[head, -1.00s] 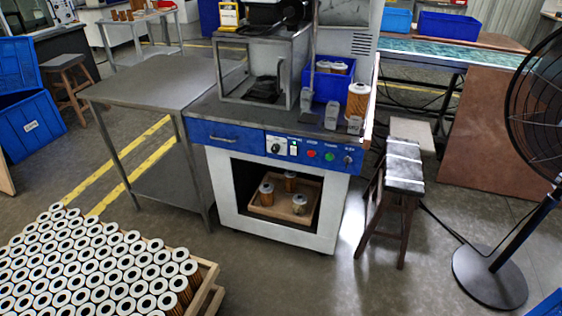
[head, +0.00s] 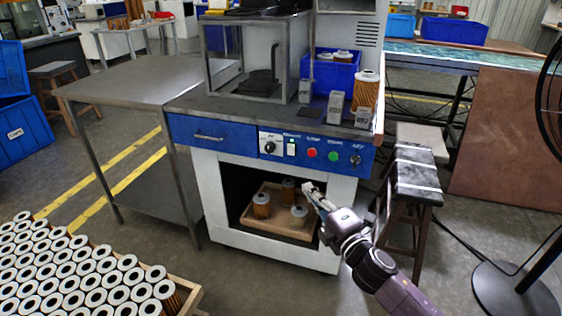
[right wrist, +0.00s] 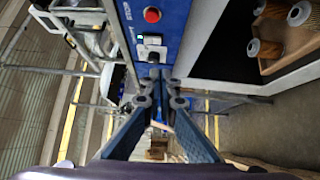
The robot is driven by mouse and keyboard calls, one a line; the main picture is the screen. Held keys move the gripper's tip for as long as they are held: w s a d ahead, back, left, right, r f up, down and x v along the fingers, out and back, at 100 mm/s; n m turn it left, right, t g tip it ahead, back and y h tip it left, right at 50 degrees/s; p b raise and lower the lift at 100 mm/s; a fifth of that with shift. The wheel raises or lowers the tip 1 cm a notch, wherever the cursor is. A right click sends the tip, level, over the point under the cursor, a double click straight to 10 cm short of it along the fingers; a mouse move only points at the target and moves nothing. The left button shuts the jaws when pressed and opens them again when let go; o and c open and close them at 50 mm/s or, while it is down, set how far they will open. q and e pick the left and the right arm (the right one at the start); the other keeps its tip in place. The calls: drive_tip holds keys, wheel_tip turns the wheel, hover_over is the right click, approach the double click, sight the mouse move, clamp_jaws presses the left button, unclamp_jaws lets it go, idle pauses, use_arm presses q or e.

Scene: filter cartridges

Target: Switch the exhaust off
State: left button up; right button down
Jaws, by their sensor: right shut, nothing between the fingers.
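The machine's blue control panel (head: 220,134) carries a black knob (head: 269,147), a small white switch with a green patch (head: 291,149), a red button (head: 311,152), a green button (head: 334,156) and another knob at the right end. The labels are too small to read, so I cannot tell which is the exhaust. My right gripper (head: 309,188) is shut and empty, below the panel in front of the open lower bay. In the right wrist view my fingers (right wrist: 163,88) point toward the panel; the switch's green light (right wrist: 140,37) and the red button (right wrist: 152,15) show beyond them.
A wooden tray (head: 262,228) with a few filter cartridges sits in the lower bay. A blue bin (head: 330,76) and grey blocks stand on the machine top. A stool (head: 417,175) and a fan stand at right, a metal table (head: 130,84) at left, cartridge rows front left.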

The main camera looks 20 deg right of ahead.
use_arm(q)
drive_tip(key=shift+s+a+r, duration=0.1)
drive_tip(key=shift+s+r, duration=0.05)
drive_tip(key=shift+r, duration=0.35)
use_arm(e)
drive_tip(key=shift+w+a+r+n+y, duration=0.1)
drive_tip(key=shift+a+r+n+y, duration=0.15)
drive_tip(key=shift+r, duration=0.25)
drive_tip(key=shift+w+a+r+n+y, duration=0.15)
drive_tip(key=shift+a+r+n, duration=0.15)
drive_tip(key=shift+r, duration=0.2)
drive_tip(key=b, duration=0.1)
approach(293, 155)
drive_tip(key=w+a+r, duration=0.2)
drive_tip(key=w+a, duration=0.1)
drive_tip(key=a, duration=0.2)
use_arm(q)
drive_tip(key=shift+f+b, duration=0.45)
drive_tip(key=shift+f, duration=0.45)
use_arm(e)
drive_tip(key=w, duration=0.1)
drive_tip(key=w+d, duration=0.1)
drive_tip(key=w, duration=0.1)
drive_tip(key=shift+w+d+r, duration=0.3)
drive_tip(key=shift+d+r, duration=0.05)
drive_tip(key=shift+d, duration=0.05)
